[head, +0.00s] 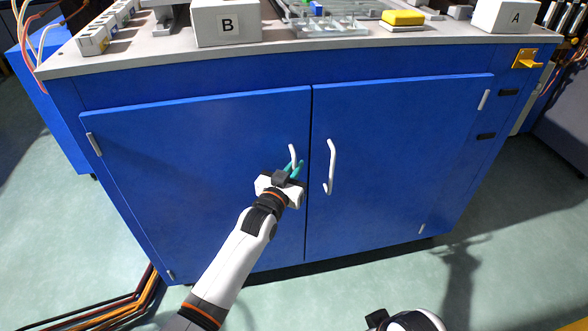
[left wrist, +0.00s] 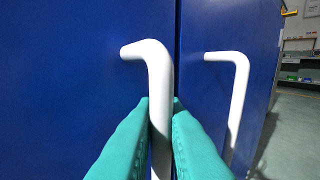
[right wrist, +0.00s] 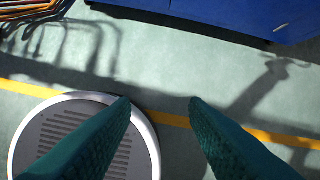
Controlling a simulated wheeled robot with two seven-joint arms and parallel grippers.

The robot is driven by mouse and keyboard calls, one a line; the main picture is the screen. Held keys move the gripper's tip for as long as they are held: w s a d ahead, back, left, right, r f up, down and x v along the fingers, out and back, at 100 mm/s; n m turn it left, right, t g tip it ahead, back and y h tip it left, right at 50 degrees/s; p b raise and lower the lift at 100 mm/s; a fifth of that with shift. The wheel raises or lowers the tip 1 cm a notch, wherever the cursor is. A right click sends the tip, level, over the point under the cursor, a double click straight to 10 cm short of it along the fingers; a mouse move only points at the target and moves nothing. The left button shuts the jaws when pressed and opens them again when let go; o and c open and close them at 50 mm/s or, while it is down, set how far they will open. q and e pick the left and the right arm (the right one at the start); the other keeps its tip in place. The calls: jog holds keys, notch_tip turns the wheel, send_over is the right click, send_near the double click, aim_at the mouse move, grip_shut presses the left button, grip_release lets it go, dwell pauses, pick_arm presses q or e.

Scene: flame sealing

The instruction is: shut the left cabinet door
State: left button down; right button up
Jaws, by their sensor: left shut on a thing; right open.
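The blue left cabinet door (head: 190,180) looks flush or nearly flush with the right door (head: 400,150). A thin dark seam runs between them; I cannot tell if a small gap remains. My left gripper (head: 294,168) is at the left door's white handle (head: 292,153). In the left wrist view its teal fingers (left wrist: 161,108) are shut on the upright bar of this handle (left wrist: 150,52). The lower bar is partly hidden by the fingers. My right gripper (right wrist: 160,102) is open and empty above the floor, away from the cabinet.
The right door's white handle (head: 331,165) is close to the right of my left gripper. The worktop (head: 150,60) above carries box B (head: 226,24), box A (head: 503,16), a clear rack (head: 330,27) and a yellow block (head: 402,18). Cables (head: 125,300) lie on the floor at left.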

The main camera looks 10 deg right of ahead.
pick_arm(q)
jog(key=c, duration=1.6)
grip_release()
jog(key=shift+w+d+r, duration=0.1)
jog(key=shift+w+r, duration=0.15)
jog(key=shift+f, duration=0.1)
pick_arm(e)
jog(key=shift+d, duration=0.1)
pick_arm(q)
jog(key=shift+f, duration=0.1)
jog(key=shift+s, duration=0.1)
pick_arm(e)
jog(key=shift+w, duration=0.1)
pick_arm(q)
jog(key=shift+p+v, duration=1.6)
jog(key=shift+v, duration=4.35)
pick_arm(e)
jog(key=x, duration=0.8)
jog(key=shift+s+g, duration=0.3)
pick_arm(q)
jog(key=shift+r, duration=0.2)
pick_arm(e)
jog(key=shift+f, duration=0.15)
